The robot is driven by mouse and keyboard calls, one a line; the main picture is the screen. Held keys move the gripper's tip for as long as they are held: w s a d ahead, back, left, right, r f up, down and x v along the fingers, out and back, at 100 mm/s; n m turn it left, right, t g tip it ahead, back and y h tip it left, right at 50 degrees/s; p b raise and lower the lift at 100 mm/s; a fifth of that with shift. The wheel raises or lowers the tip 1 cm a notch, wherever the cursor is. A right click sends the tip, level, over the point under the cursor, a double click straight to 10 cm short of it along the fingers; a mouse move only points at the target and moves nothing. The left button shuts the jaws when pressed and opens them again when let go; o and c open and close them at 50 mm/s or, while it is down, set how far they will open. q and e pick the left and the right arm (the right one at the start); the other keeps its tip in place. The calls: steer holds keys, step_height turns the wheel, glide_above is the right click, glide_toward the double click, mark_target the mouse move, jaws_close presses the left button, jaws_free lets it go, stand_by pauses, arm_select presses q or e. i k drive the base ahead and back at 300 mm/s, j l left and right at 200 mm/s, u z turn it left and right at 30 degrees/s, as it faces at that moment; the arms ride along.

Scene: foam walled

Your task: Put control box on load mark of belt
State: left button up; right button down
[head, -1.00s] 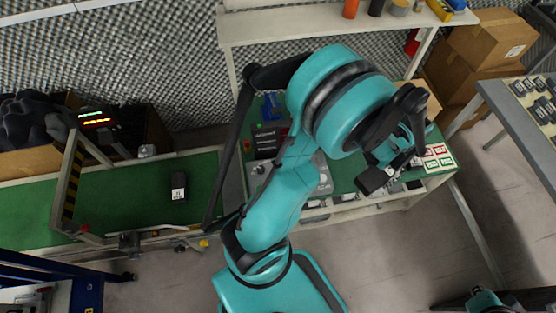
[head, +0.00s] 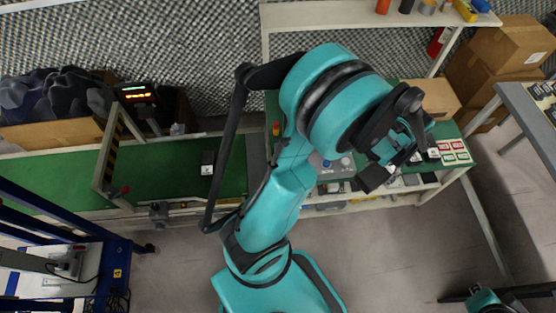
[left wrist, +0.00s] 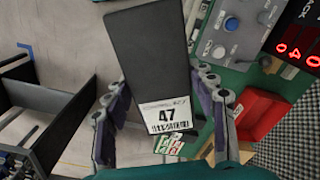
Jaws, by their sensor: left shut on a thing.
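A black control box (left wrist: 155,60) with a white label reading 47 is between the fingers of my left gripper (left wrist: 160,120) in the left wrist view, and the gripper is shut on it. In the head view my left gripper (head: 385,168) is over the right part of the green workbench, with a black block (head: 372,178) at its fingers, apparently this box. The green belt (head: 170,175) runs along the left. Another dark box (head: 207,163) with a white label sits on it. I cannot make out a load mark. My right gripper is not in view.
A frame (head: 107,155) with a striped post spans the belt, beside a lit display (head: 135,92). A blue metal frame (head: 118,262) stands at lower left. A red bin (left wrist: 262,112) and a control panel (left wrist: 232,30) are on the bench. A grey table (head: 512,98) is at right.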

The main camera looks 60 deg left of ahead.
mark_target(235, 164)
steer(key=k+j+u, duration=0.25)
steer(key=k+j, duration=0.4)
steer(key=k+j+u, duration=0.15)
steer(key=j, duration=0.7)
steer(key=j+u, duration=0.2)
steer(key=j, duration=0.7)
